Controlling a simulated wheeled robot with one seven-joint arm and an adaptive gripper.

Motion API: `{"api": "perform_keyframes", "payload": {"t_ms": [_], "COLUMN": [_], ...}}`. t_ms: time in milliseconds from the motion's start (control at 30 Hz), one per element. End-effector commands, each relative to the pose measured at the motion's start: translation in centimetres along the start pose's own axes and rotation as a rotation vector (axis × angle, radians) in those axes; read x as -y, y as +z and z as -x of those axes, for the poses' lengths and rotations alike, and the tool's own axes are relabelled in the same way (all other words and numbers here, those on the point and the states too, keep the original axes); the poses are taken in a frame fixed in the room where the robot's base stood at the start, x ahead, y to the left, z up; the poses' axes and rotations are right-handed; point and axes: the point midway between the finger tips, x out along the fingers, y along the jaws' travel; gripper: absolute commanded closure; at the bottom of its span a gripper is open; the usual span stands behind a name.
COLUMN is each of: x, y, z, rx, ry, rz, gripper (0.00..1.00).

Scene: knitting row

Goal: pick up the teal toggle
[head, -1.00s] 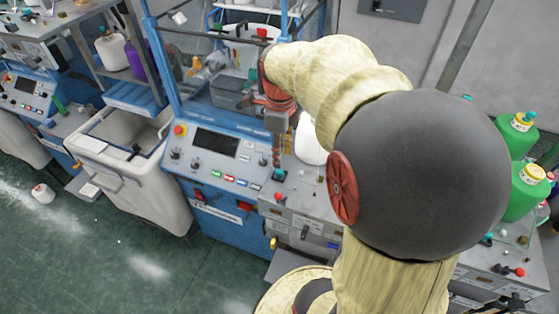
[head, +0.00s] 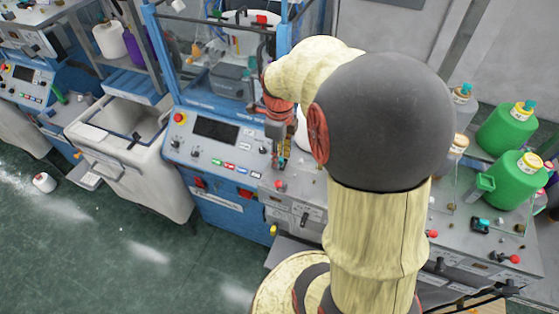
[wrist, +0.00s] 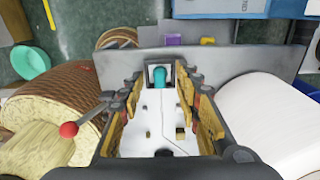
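The teal toggle (wrist: 159,76) stands on a small dark base in the wrist view, at the top middle, between the tips of my gripper's two fingers. My gripper (wrist: 159,86) is open, with a clear gap between its yellow-padded fingers. I cannot tell whether either finger touches the toggle. In the head view my gripper (head: 279,152) points down over the right edge of the blue machine's console, and the toggle there is mostly hidden behind it.
A red-knobbed lever (wrist: 68,130) stands left of my fingers, and a large white rounded thing (wrist: 265,115) lies right. A white bin (head: 150,165) stands left.

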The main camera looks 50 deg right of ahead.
Motion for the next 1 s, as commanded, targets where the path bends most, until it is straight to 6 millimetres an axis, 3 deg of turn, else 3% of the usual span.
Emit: {"api": "perform_keyframes", "payload": {"t_ms": [567,867,1000], "x": [0.0,0.1,0.7], "y": [0.0,0.0,-0.2], "z": [0.0,0.2,1.1], "rx": [0.0,0.0,0.0], "ry": [0.0,0.0,0.0], "rz": [0.0,0.001,0.003], "gripper": [0.96,0.96,0.96]}}
